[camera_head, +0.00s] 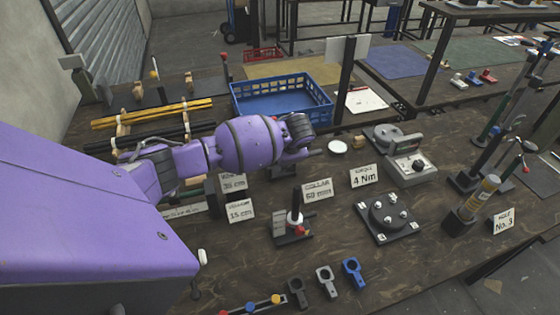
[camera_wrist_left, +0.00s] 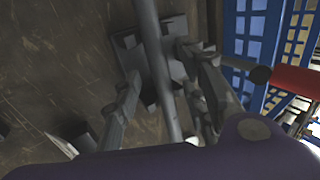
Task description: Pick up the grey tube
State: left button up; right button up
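The grey tube (camera_wrist_left: 155,50) shows in the left wrist view as a long, smooth rod running from the top edge down between my left fingers. A dark block-like holder (camera_wrist_left: 127,50) is beside it on the wooden bench. My left gripper (camera_wrist_left: 160,65) is open, one finger on each side of the tube, with visible gaps. In the head view my left gripper (camera_head: 299,138) is over the bench, in front of the blue crate; I cannot make out the tube there. My right gripper is in neither view.
The blue crate (camera_head: 280,79) stands behind my left gripper. Sign cards (camera_head: 318,190), a round fixture (camera_head: 390,218) and a grey press-like block (camera_head: 410,168) stand to the right. A red cylinder (camera_wrist_left: 300,81) is close beside my gripper in the wrist view.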

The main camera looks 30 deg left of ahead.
pick_arm(q)
jog(key=shift+r, duration=0.1)
grip_shut()
jog(key=shift+r, duration=0.1)
